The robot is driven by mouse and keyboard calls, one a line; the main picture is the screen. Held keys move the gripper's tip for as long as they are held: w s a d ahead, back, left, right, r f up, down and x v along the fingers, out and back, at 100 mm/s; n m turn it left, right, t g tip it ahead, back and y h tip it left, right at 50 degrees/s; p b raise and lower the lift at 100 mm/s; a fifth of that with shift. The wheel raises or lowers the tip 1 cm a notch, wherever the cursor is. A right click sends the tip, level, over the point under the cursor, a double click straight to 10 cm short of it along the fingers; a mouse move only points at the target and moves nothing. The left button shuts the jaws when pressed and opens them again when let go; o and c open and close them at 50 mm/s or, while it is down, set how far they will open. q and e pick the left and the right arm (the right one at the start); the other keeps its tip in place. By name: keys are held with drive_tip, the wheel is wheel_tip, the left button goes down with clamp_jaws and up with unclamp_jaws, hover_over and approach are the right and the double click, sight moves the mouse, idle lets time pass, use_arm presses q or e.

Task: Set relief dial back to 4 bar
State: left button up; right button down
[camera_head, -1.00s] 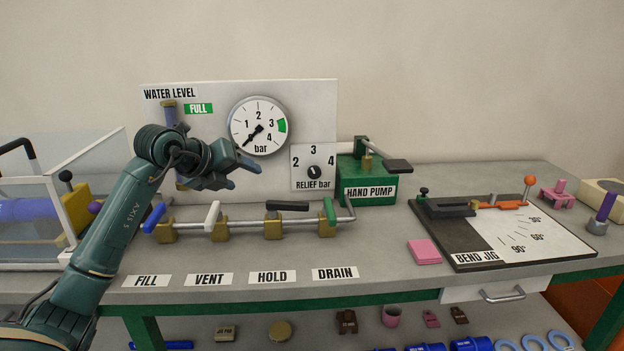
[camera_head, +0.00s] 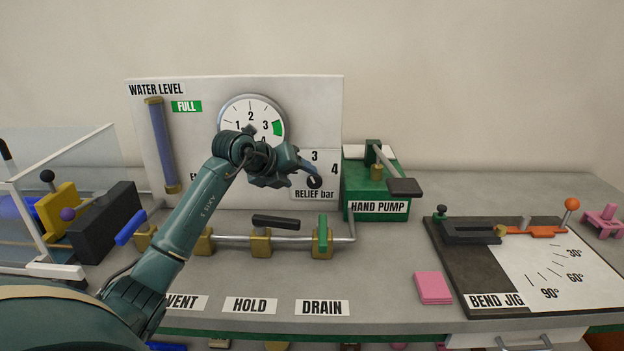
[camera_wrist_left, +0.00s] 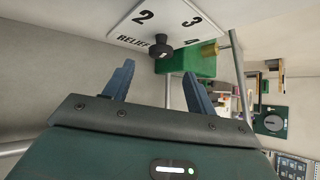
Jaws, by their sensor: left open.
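The relief dial is a small black knob (camera_head: 314,182) on a white plate marked 2, 3, 4 and "RELIEF bar" (camera_head: 314,195). My left gripper (camera_head: 303,178) is in front of the plate at the knob's left, and it hides the 2 and part of the plate in the head view. In the left wrist view the open, empty fingers (camera_wrist_left: 158,72) point toward the knob (camera_wrist_left: 163,50), which appears just beyond the fingertips, apart from both. I cannot tell which number the knob points to. My right gripper is out of view.
The pressure gauge (camera_head: 251,112) is partly behind my left wrist. A valve row with a black handle (camera_head: 276,222) and a green handle (camera_head: 323,234) runs below. The green hand pump (camera_head: 376,190) stands close right of the dial plate.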

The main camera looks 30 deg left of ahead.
sight(313, 182)
use_arm(q)
drive_tip(key=x, duration=0.6)
drive_tip(key=shift+w+f, duration=0.15)
drive_tip(key=shift+w, duration=0.2)
drive_tip(key=shift+c, duration=0.6)
drive_tip(key=c, duration=0.9)
drive_tip(key=shift+o, duration=0.2)
drive_tip(key=shift+p, duration=0.3)
